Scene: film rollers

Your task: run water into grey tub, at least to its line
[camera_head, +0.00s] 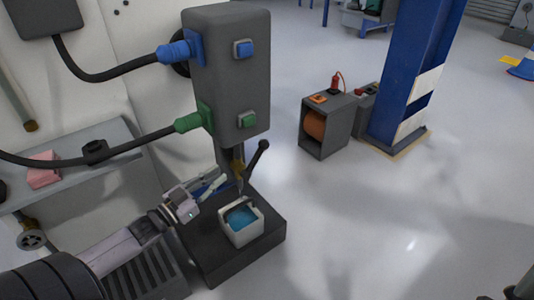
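The grey tub (237,239), a small pale square container, stands on a dark block under the dispenser. Blue water (241,218) shows inside it; I cannot make out the line. A dark spout (238,178) comes down behind the tub, with a black ball-ended lever (257,158) tilted up to the right. My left gripper (219,180) is just left of the spout, behind and left of the tub. A blue piece shows between or behind its fingers; whether they hold it is unclear. My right gripper is not in view.
The tall grey dispenser box (228,75) carries a blue button (243,49) and a green button (246,120), with hoses on its left. A shelf (100,142) with a pink block (43,168) is at left. The floor to the right is clear up to the orange-reel box (327,124).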

